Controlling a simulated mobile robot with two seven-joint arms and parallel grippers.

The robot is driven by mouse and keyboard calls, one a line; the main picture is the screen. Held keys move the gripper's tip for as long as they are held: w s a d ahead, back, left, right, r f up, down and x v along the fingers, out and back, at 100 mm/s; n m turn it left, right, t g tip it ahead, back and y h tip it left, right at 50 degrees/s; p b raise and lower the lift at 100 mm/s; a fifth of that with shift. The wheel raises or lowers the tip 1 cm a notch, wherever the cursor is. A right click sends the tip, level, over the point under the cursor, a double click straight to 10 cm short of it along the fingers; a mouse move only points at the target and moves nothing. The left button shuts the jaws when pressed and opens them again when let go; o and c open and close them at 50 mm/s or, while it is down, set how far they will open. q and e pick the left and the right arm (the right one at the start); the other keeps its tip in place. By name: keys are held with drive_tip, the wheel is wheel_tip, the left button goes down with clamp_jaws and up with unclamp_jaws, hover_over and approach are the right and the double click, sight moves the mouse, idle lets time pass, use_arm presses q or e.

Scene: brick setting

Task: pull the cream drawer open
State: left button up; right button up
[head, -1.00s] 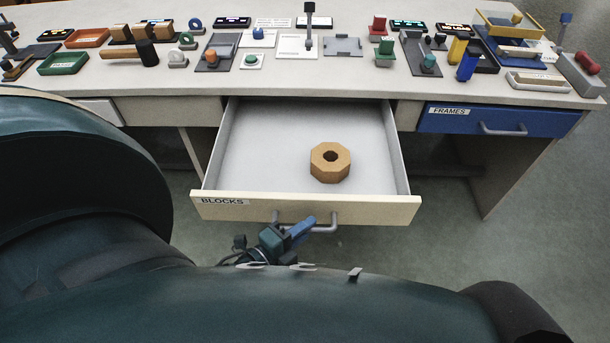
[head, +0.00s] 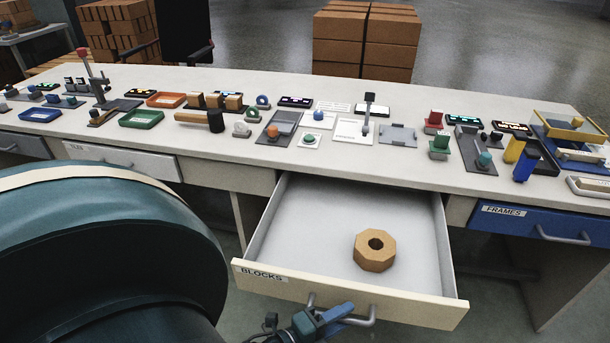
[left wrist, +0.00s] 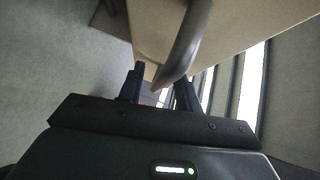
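The cream drawer (head: 345,293), labelled BLOCKS, stands pulled well out from under the workbench. A tan octagonal block with a round hole (head: 375,250) lies inside it towards the front right. The drawer's grey bar handle (head: 364,321) is on its front face. My left gripper (head: 325,316) is at this handle, low in the head view. In the left wrist view the handle (left wrist: 188,45) runs down to between the dark fingertips (left wrist: 160,90), which are a handle's width apart and appear closed on it. The contact itself is partly hidden. My right gripper is not in view.
The workbench top (head: 330,170) carries trays, blocks and several small fixtures. A blue drawer (head: 540,225) labelled FRAMES is shut at the right, and a pale drawer (head: 128,160) is shut at the left. Stacked brown boxes (head: 365,40) stand behind the bench.

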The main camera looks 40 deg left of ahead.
use_arm(q)
drive_tip(key=v, duration=1.3)
